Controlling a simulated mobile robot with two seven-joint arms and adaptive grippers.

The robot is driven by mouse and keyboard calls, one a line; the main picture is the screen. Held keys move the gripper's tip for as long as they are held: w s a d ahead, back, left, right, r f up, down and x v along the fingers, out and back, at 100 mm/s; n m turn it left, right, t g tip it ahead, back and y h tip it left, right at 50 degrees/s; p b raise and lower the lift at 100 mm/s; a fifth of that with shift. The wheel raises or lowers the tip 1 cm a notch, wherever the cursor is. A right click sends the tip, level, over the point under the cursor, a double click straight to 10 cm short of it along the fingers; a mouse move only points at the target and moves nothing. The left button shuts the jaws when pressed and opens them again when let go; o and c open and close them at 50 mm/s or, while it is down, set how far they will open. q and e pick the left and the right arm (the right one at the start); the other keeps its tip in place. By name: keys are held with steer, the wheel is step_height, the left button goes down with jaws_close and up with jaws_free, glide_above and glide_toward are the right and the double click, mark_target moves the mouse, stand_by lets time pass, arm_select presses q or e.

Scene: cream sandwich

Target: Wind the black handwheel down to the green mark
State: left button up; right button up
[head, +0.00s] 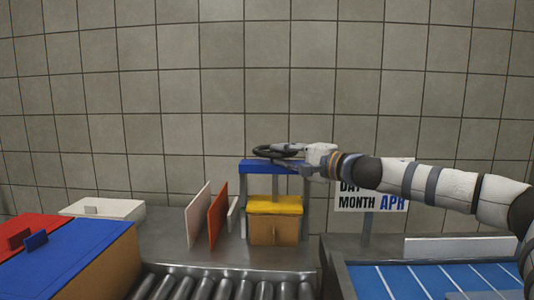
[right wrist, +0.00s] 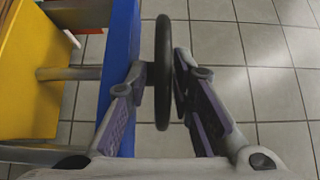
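The black handwheel (head: 272,152) lies flat above the blue top beam (head: 262,166) of a small press-like frame. In the right wrist view the handwheel (right wrist: 163,45) shows edge-on as a dark upright band between my fingers. My right gripper (head: 289,154) reaches in from the right at the wheel's right side, one finger above the rim and one below. In the right wrist view my right gripper (right wrist: 162,78) has its fingertips drawn in close on both faces of the rim. A green mark cannot be made out. My left gripper is not in view.
Below the beam is a wooden box with a yellow top (head: 275,205). White and orange upright panels (head: 218,213) stand left of it. A roller conveyor (head: 225,288) is in front. A date sign (head: 358,203) stands behind my right arm. Blue and red boxes (head: 75,250) are at left.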

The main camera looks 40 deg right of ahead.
steer(key=shift+s+r, duration=0.1)
steer(key=shift+s, duration=0.15)
steer(key=shift+s+d, duration=0.1)
steer(key=shift+s, duration=0.05)
steer(key=shift+c, duration=1)
jaws_close()
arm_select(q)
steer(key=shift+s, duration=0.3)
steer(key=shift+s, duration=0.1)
